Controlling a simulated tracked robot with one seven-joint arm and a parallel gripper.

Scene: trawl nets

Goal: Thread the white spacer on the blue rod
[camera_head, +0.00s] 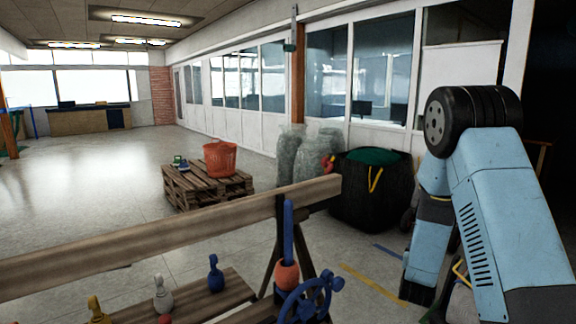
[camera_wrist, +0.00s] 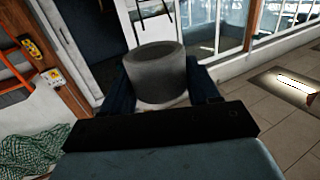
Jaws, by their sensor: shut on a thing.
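In the wrist view my gripper (camera_wrist: 162,84) is shut on a thick, short cylinder (camera_wrist: 157,70), which looks grey in this light and appears to be the white spacer. It lies between two dark blue fingers. The rod does not show in the wrist view. My arm stands at the right of the head view, and the gripper itself cannot be made out there, so its distance from the rod cannot be told.
A wooden beam (camera_head: 150,238) crosses in front. A blue handwheel (camera_head: 312,298) stands beside the rod's foot. Blue (camera_head: 215,275), white (camera_head: 162,296) and yellow (camera_head: 97,310) pegs stand on a lower plank. A black bag (camera_head: 370,195) and a pallet (camera_head: 200,188) are farther back.

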